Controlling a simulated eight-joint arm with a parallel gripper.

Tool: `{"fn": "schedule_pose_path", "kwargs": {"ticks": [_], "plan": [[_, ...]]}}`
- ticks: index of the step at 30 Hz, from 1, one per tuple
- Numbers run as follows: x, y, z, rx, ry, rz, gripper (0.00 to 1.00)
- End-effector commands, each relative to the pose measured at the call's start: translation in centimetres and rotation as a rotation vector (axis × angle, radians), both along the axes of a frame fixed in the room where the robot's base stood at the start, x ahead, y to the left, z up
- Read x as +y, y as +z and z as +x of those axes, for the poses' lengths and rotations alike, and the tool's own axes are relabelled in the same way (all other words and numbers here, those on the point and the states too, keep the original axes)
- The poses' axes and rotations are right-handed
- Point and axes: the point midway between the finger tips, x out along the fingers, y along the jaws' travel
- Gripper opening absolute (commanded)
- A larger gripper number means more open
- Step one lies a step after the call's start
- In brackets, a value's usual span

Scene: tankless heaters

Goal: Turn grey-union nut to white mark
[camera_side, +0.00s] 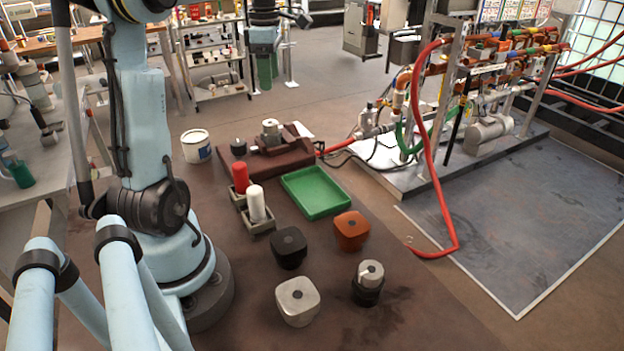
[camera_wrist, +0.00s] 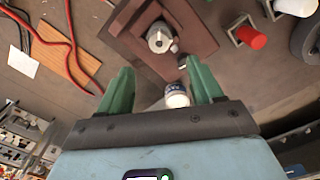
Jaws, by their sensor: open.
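A grey metal nut (camera_side: 271,127) stands on a dark reddish-brown block fixture (camera_side: 283,160) at the back of the table. In the wrist view the grey nut (camera_wrist: 158,41) lies beyond my fingertips, with a small pale patch at its right side; I cannot tell if this is the white mark. My gripper (camera_side: 266,82) hangs above and behind the fixture in the side view, its green fingers pointing down. In the wrist view my gripper (camera_wrist: 159,72) is open and empty, apart from the nut. A small black knob (camera_side: 238,146) is beside the nut.
A white tub (camera_side: 196,152), a red cylinder (camera_side: 240,177), a white cylinder (camera_side: 257,203) and a green tray (camera_side: 296,184) are near the fixture. Black (camera_side: 289,247), orange (camera_side: 351,230) and pale (camera_side: 297,300) blocks stand in front. A red hose (camera_side: 440,170) hangs at right.

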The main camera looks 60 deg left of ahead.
Motion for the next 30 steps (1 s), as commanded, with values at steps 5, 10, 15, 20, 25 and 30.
{"fn": "schedule_pose_path", "kwargs": {"ticks": [5, 10, 15, 20, 25, 30], "plan": [[0.9, -0.5, -0.4, 0.011, 0.077, -0.013, 0.66], [0.9, -2.3, -0.4, 0.011, 0.074, -0.012, 0.66], [0.9, -5.0, -0.4, 0.01, 0.072, -0.012, 0.66], [0.8, -7.6, -0.4, 0.01, 0.07, -0.011, 0.66], [0.8, -10.1, -0.4, 0.01, 0.07, -0.011, 0.66], [0.8, -11.6, -0.4, 0.01, 0.07, -0.011, 0.66]]}}
